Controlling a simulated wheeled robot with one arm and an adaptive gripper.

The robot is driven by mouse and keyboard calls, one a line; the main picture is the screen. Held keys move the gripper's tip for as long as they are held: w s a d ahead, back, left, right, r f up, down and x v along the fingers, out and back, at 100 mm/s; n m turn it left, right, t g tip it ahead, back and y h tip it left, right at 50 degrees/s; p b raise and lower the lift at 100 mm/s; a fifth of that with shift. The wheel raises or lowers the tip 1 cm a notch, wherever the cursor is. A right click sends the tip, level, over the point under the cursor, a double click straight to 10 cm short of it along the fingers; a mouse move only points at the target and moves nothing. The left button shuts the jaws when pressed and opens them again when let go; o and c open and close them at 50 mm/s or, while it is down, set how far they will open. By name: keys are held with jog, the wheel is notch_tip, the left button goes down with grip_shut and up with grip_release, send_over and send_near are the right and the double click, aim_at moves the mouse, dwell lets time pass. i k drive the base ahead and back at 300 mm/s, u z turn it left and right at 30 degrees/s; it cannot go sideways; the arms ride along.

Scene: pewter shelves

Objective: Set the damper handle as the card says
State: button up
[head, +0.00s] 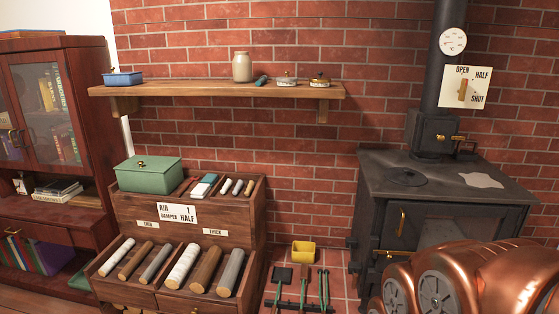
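The damper handle (462,91) is a short wooden bar on a white plate (478,101) beside the black stove pipe. The plate is marked OPEN at the top, HALF at the upper right and SHUT at the lower right. The handle stands nearly upright, in line with OPEN rather than HALF. The card (177,213) on the wooden rack at the left reads AIR 1, DAMPER HALF. Copper-coloured arm links of mine fill the lower right corner. My gripper does not show.
The black stove (440,192) stands below the plate, with a gauge (453,41) on its pipe. A wall shelf (215,90) holds jars and pots. A yellow bin (303,251) and tools stand on the floor.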

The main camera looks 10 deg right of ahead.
aim_at(462, 91)
jog(key=z, duration=0.75)
jog(key=i, duration=1.05)
jog(key=u, duration=0.4)
